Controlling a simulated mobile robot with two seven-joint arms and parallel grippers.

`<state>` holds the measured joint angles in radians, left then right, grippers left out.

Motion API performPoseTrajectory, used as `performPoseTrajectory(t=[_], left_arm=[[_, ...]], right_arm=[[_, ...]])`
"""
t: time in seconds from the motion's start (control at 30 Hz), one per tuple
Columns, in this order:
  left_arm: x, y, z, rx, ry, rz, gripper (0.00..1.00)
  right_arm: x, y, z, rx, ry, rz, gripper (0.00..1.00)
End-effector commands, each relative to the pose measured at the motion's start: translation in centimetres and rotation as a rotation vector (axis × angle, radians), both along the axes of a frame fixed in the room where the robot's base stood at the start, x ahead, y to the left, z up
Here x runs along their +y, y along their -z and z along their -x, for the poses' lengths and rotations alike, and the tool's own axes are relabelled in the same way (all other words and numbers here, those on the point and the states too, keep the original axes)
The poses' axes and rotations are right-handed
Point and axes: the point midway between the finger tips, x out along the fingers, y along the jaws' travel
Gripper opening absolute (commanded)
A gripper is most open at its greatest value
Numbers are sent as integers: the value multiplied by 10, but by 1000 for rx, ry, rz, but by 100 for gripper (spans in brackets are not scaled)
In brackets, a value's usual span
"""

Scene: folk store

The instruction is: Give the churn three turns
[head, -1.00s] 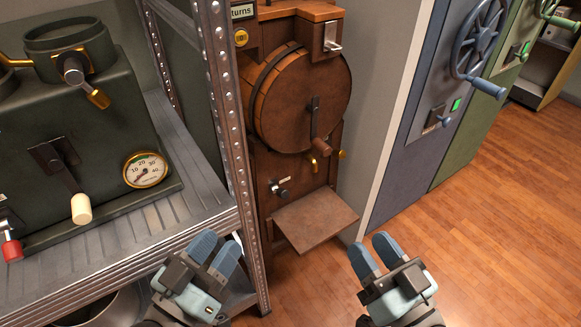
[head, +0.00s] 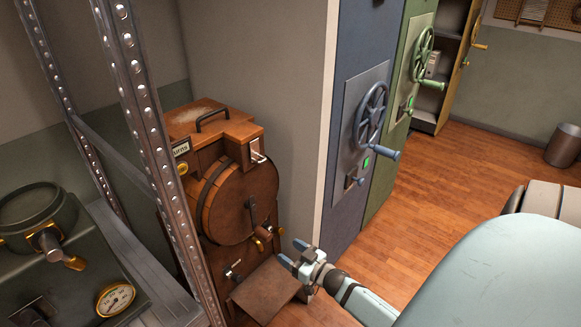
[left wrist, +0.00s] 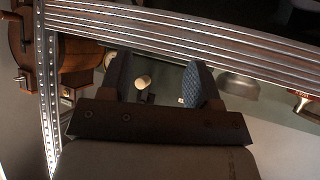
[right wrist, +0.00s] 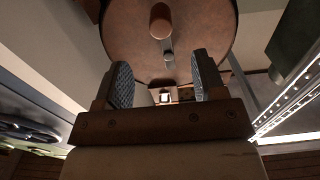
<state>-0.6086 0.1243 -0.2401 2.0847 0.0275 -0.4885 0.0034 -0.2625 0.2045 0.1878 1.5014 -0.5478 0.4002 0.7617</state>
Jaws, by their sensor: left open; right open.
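The churn (head: 205,175) is a brown wooden cabinet with a round drum (head: 228,205), standing beyond a metal shelf post. A dark crank with a wooden handle (head: 262,238) sits on the drum's face, the handle low on its right side. My right gripper (head: 292,254) is open and empty, just right of the handle and apart from it. In the right wrist view, the drum face (right wrist: 195,35) and handle (right wrist: 160,20) appear beyond the open fingers (right wrist: 163,75). My left gripper is outside the head view; its open, empty fingers (left wrist: 160,78) show in the left wrist view.
A riveted shelf post (head: 160,150) stands close left of the churn, with a dark green machine (head: 40,225) on the shelf. A fold-out ledge (head: 265,290) juts below the drum. Blue (head: 350,60) and green cabinets with handwheels stand right. Wooden floor (head: 440,180) is open there.

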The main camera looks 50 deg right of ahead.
Motion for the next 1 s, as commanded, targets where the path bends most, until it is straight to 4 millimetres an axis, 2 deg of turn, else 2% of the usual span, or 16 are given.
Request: performPoseTrajectory(t=[0.9,1.0], left_arm=[[-2,21,-3,-47,17,-15,57],[-3,16,-3,-47,18,-14,57]], right_arm=[[9,2,-105,-3,-1,3,64],[9,0,-104,-1,-1,2,64]])
